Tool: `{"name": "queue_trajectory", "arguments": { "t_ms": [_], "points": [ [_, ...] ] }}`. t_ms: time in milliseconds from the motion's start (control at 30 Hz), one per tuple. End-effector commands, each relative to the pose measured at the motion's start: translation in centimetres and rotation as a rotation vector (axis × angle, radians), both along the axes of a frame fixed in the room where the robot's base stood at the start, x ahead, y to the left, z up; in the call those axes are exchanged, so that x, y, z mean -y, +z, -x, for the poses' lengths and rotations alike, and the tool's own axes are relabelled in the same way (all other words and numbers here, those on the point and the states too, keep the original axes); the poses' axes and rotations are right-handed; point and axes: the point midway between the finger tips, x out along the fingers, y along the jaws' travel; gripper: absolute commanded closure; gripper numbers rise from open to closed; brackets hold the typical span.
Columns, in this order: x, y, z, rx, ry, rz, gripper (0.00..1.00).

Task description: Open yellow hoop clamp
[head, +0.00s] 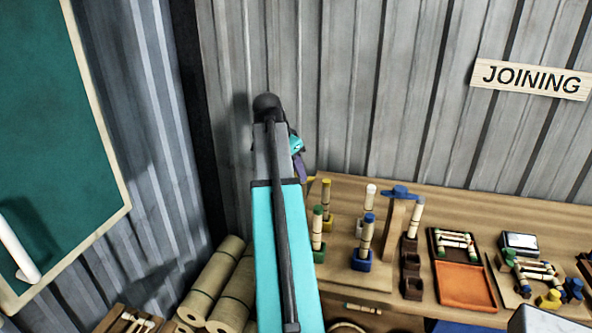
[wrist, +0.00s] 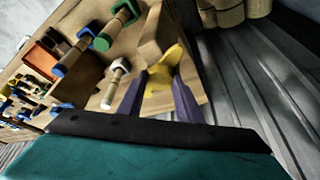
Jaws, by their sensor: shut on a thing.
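In the wrist view, my gripper (wrist: 159,80) has two purple fingers, one on each side of a yellow piece (wrist: 174,58), which looks like the yellow hoop clamp. The fingers are shut on it near the wooden bench's edge. Its hoop and latch cannot be made out clearly. In the head view, my gripper (head: 299,162) is mostly hidden behind my arm, above the bench's left back corner. A yellow-topped post (head: 326,197) in a yellow base stands just right of and below it; the held piece is not clearly visible there.
Posts with green (head: 318,225), blue (head: 365,240) and white (head: 370,200) tops stand close by on the bench (head: 455,200). A wooden stand with a blue top (head: 398,205) rises among them. An orange tray (head: 460,280) lies right. Rolls (head: 215,285) stand left; corrugated wall is behind.

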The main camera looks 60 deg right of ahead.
Motion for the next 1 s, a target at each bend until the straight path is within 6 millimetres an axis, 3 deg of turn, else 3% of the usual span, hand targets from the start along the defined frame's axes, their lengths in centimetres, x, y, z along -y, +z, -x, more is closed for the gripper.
{"name": "queue_trajectory", "arguments": {
  "t_ms": [1000],
  "points": [
    [0.22, 0.35, 0.15, 0.010, 0.870, 0.010, 0.91]
  ]
}}
